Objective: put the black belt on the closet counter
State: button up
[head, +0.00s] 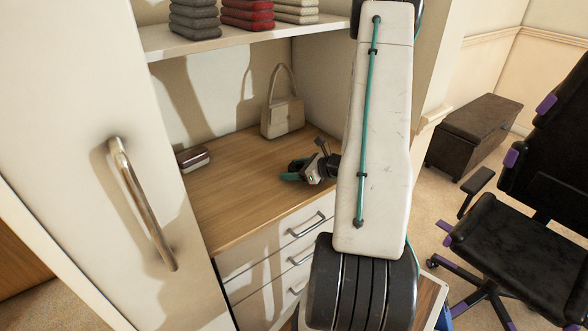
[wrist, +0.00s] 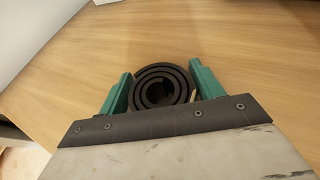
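The black belt (wrist: 162,88) is rolled into a coil in the wrist view. It sits between the two teal fingers of my gripper (wrist: 160,82), which appear to touch it on both sides. The wooden closet counter (wrist: 255,55) lies behind and below the coil; whether the belt touches it I cannot tell. In the head view my gripper (head: 297,172) is low over the right part of the counter (head: 235,205), in front of the handbag. The belt is hard to make out there.
A beige handbag (head: 283,117) stands at the counter's back right. A small dark-and-white case (head: 194,158) lies at the back left. A shelf (head: 240,42) with folded cloths hangs above. A closet door (head: 95,150) stands at left. The front left of the counter is clear.

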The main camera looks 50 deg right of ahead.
jog(key=shift+o, duration=1.2)
